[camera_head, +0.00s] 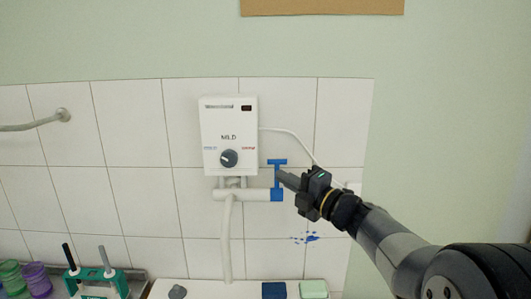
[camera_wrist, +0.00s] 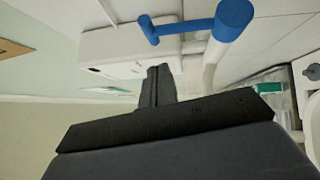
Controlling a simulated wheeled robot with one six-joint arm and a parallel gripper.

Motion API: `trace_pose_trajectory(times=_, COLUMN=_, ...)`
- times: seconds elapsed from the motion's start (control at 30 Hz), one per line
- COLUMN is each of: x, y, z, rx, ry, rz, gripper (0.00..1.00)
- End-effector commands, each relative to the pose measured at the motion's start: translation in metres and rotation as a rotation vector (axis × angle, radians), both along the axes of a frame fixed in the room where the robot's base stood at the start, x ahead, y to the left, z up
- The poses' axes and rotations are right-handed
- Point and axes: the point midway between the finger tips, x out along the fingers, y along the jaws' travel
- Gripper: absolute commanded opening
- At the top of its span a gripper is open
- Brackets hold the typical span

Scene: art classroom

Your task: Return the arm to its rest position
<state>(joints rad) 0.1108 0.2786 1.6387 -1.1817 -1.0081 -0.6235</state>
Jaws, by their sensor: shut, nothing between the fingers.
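My gripper (camera_head: 284,178) is at the end of my arm, which reaches in from the lower right in the head view. Its fingers are shut and empty, close to the blue T-shaped tap handle (camera_head: 277,172); I cannot tell whether they touch it. In the wrist view the gripper's dark fingers (camera_wrist: 158,86) point toward the white water heater, with the blue handle (camera_wrist: 178,27) above and to the right of them. The white heater box (camera_head: 228,134) with a dark knob hangs on the tiled wall, its pipes and blue valve below.
A white sink edge (camera_head: 205,290) lies below, with a dark blue block (camera_head: 274,290) and a pale green block (camera_head: 313,289) on it. A green rack (camera_head: 96,281) and coloured jars (camera_head: 35,275) stand at lower left.

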Motion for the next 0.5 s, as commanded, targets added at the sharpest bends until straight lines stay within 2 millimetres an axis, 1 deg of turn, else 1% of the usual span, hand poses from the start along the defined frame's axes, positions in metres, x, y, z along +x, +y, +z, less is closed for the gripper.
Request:
trace_pose_trajectory(times=0.03, x=-0.002, y=0.000, z=-0.007, rx=0.000, ry=-0.018, rz=-0.001, gripper=0.00)
trace_pose_trajectory(times=0.1, x=-0.006, y=0.000, z=-0.007, rx=0.000, ry=-0.040, rz=-0.002, gripper=0.00)
trace_pose_trajectory(times=0.3, x=-0.037, y=-0.001, z=-0.011, rx=-0.001, ry=-0.037, rz=-0.002, gripper=0.00)
trace_pose_trajectory(times=0.4, x=-0.053, y=-0.011, z=-0.014, rx=0.000, ry=-0.038, rz=-0.005, gripper=0.00)
trace_pose_trajectory(times=0.5, x=-0.064, y=-0.025, z=-0.017, rx=-0.001, ry=-0.037, rz=-0.007, gripper=0.00)
